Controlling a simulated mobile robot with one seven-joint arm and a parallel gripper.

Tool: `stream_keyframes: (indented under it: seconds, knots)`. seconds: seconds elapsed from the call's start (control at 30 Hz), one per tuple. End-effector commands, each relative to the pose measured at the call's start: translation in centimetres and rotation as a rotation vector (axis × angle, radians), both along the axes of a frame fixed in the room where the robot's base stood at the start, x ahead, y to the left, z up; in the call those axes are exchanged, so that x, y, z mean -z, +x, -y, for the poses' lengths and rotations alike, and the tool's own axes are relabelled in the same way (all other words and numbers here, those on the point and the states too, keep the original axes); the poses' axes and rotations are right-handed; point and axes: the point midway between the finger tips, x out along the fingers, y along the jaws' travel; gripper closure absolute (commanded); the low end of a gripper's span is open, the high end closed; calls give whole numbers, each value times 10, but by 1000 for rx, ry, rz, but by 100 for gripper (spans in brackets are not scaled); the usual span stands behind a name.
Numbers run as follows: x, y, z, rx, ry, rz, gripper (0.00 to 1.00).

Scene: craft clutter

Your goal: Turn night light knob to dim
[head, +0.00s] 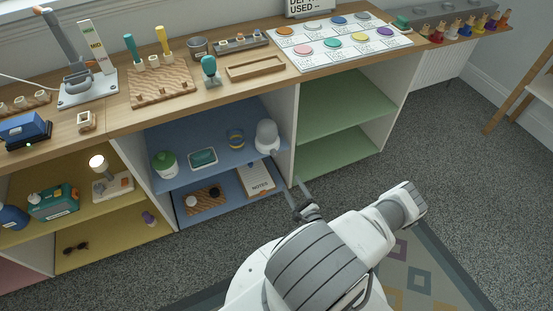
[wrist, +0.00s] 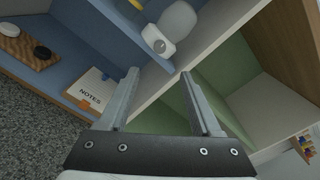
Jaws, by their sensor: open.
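The night light (head: 267,137), a white rounded dome on a small base, stands on the upper blue shelf at its right end, close to the divider. It also shows in the wrist view (wrist: 177,20), beyond my fingertips. A small dark round spot, which looks like its knob (wrist: 159,46), is on the front of the base; its setting is too small to read. My gripper (wrist: 159,74) is open and empty. It also shows in the head view (head: 294,187), in front of the blue compartment, apart from the night light and lower than it.
A notes clipboard (head: 256,181) and a wooden board (head: 206,200) lie on the lower blue shelf. The white divider (wrist: 205,45) is close by my gripper; the green shelves (head: 345,105) are empty.

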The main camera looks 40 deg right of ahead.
Motion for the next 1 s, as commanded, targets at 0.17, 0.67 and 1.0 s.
stream_keyframes:
  seconds: [0.17, 0.67, 1.0]
  knots:
    - [2, 39, 9, -3, -2, 2, 35]
    - [2, 132, 32, -2, -2, 0, 35]
    - [-1, 147, 36, -1, -1, 0, 35]
